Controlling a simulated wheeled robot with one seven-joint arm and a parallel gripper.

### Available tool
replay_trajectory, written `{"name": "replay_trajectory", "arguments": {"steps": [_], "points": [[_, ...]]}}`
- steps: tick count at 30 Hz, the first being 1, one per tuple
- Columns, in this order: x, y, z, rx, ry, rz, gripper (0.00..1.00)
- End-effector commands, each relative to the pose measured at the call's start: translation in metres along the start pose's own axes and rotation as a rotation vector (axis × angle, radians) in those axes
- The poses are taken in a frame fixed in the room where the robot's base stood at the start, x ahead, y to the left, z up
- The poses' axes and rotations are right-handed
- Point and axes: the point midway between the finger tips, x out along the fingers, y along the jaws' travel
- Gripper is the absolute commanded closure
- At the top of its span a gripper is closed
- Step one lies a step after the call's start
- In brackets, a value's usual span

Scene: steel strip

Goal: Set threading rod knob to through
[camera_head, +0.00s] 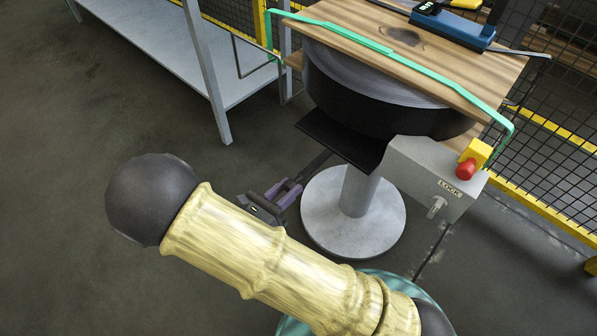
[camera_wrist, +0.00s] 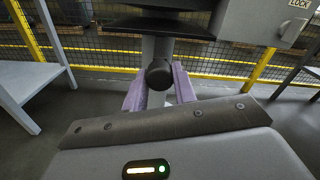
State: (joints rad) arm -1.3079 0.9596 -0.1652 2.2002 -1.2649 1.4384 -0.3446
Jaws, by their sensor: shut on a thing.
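The threading rod knob shows in the wrist view as a dark round knob (camera_wrist: 159,74) between the two purple fingers. My gripper (camera_wrist: 160,88) is shut on it. In the head view my gripper (camera_head: 286,194) is small, at the near end of a dark rod (camera_head: 318,162) that runs out from under the round drum table. There the knob itself is hidden or too small to make out. I cannot read any rod position marking.
A grey box labelled LOCK (camera_head: 437,178) with a switch and a red button (camera_head: 466,169) hangs right of the rod. A round pedestal base (camera_head: 353,232) stands beside my gripper. A grey shelf table (camera_head: 213,80) is at the left. Yellow-framed mesh fencing (camera_head: 560,135) stands behind.

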Motion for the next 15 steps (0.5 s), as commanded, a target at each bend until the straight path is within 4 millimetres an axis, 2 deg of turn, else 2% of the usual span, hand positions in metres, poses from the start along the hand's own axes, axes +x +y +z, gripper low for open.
{"name": "replay_trajectory", "arguments": {"steps": [9, 10, 12, 15], "points": [[-0.0071, 0.0013, -0.0003, 0.002, 0.0, 0.009, 1.0], [-0.0074, 0.0015, -0.0003, 0.002, 0.0, 0.009, 0.67], [-0.0076, 0.0016, -0.0002, 0.002, -0.001, 0.01, 0.53], [-0.0069, 0.0013, -0.0001, 0.001, -0.001, 0.009, 0.51]]}}
